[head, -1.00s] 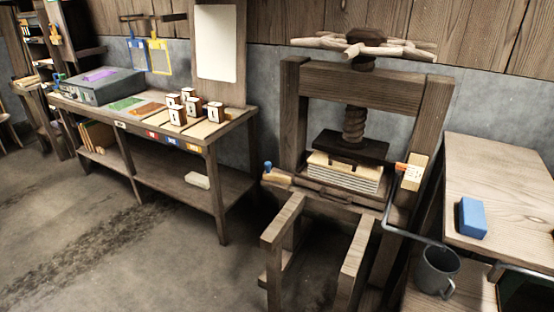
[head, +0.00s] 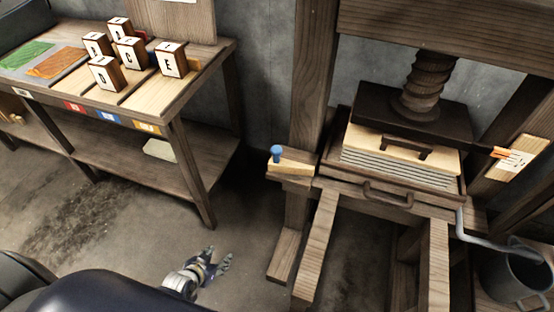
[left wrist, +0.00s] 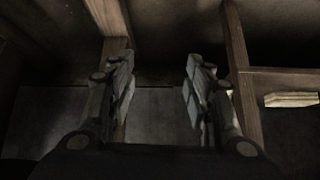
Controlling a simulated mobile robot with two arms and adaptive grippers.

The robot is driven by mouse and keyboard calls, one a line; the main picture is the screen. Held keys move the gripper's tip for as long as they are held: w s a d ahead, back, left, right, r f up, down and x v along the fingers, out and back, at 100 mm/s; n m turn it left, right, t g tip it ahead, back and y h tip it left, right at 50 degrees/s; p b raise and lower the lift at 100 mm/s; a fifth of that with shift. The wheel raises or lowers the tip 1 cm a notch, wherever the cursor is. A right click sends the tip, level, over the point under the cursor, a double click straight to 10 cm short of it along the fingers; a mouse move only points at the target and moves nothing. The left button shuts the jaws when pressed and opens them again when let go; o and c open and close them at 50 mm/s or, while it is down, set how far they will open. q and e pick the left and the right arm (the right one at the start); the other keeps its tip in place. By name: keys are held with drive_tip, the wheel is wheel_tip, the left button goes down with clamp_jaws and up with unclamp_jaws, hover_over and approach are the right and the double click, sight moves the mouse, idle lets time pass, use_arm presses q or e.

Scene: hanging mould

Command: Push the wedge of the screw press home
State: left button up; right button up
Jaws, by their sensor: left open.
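The screw press stands at the right in the head view, with its dark screw (head: 428,80) and platen (head: 415,115) above a pale board and a stack of sheets (head: 395,168). The wedge (head: 292,167) is a pale wooden piece with a blue knob (head: 277,152). It sticks out to the left at the press's left post; its inner end cannot be made out. My left gripper (head: 218,258) is open and empty, low and left of the wedge, well apart from it. Its spread fingers also show in the left wrist view (left wrist: 158,85). My right gripper is out of view.
A bench (head: 190,100) with lettered blocks (head: 130,53) stands at the left. Wooden rails (head: 318,240) project from the press front. A pale piece (left wrist: 292,99) in the left wrist view is unclear.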

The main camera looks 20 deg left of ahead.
use_arm(q)
drive_tip(key=w+r+t+b, duration=0.2)
drive_tip(key=w+r, duration=0.2)
drive_tip(key=w, duration=0.2)
drive_tip(key=m+t+h+b, duration=0.4)
drive_tip(key=t+h+b, duration=0.25)
drive_tip(key=b, duration=0.25)
approach(276, 148)
drive_tip(key=shift+h, duration=0.25)
drive_tip(key=x, duration=0.6)
drive_tip(key=f+x, duration=0.1)
drive_tip(key=x, duration=0.3)
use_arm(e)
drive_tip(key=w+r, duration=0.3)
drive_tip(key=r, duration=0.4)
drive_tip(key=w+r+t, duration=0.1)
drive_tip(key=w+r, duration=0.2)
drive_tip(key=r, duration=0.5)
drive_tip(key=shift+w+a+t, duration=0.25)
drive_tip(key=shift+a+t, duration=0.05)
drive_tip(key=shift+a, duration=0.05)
use_arm(q)
drive_tip(key=shift+c, duration=0.8)
clamp_jaws()
